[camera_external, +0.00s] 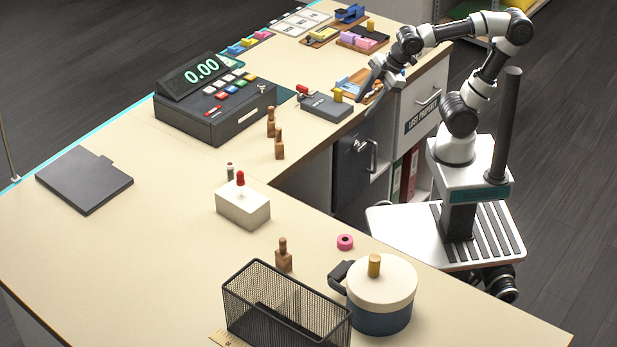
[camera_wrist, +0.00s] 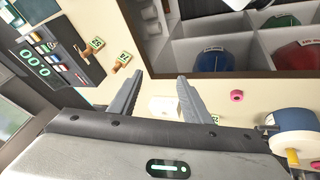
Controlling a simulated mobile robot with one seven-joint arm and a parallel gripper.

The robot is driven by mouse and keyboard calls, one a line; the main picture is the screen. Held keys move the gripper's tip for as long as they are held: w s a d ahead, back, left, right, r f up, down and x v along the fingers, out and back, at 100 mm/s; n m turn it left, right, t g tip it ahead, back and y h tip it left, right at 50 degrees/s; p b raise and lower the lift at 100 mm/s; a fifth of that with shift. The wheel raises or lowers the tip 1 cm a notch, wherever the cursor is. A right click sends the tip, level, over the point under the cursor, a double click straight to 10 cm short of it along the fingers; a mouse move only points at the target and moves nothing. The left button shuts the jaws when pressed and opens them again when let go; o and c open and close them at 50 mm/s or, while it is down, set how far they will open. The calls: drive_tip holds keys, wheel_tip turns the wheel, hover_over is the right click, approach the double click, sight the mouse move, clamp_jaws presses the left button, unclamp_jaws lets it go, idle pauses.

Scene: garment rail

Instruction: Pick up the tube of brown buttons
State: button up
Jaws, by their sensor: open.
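I cannot make out a tube of brown buttons for certain in either view. A small upright cylinder (camera_external: 230,171) with a dark top stands behind the white box on the counter; it is too small to tell its contents. My gripper (camera_external: 366,100) is at the counter's inner edge, near the orange tray, far from that cylinder. In the wrist view my gripper (camera_wrist: 160,77) has its two fingers apart with nothing held between them.
The white box (camera_external: 243,208) has a red knob. The cash register (camera_external: 215,107), card reader (camera_external: 325,105), wooden stamps (camera_external: 279,145), mesh basket (camera_external: 285,305), blue pot (camera_external: 381,303) and pink tape roll (camera_external: 345,242) stand on the counter. The counter's left middle (camera_external: 130,235) is clear.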

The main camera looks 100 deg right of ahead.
drive_tip(key=w+r+n+h, duration=0.1)
drive_tip(key=w+n, duration=0.7)
drive_tip(key=w, duration=0.2)
drive_tip(key=n+p, duration=0.2)
drive_tip(key=n, duration=1.7)
hover_over(233, 167)
drive_tip(key=s+a, duration=0.3)
drive_tip(key=s, duration=0.6)
wheel_tip(233, 167, down, 8)
drive_tip(key=shift+t+h, duration=0.3)
drive_tip(key=shift+b+x, duration=0.75)
drive_tip(key=shift+x, duration=8.05)
drive_tip(key=shift+d, duration=0.1)
clamp_jaws()
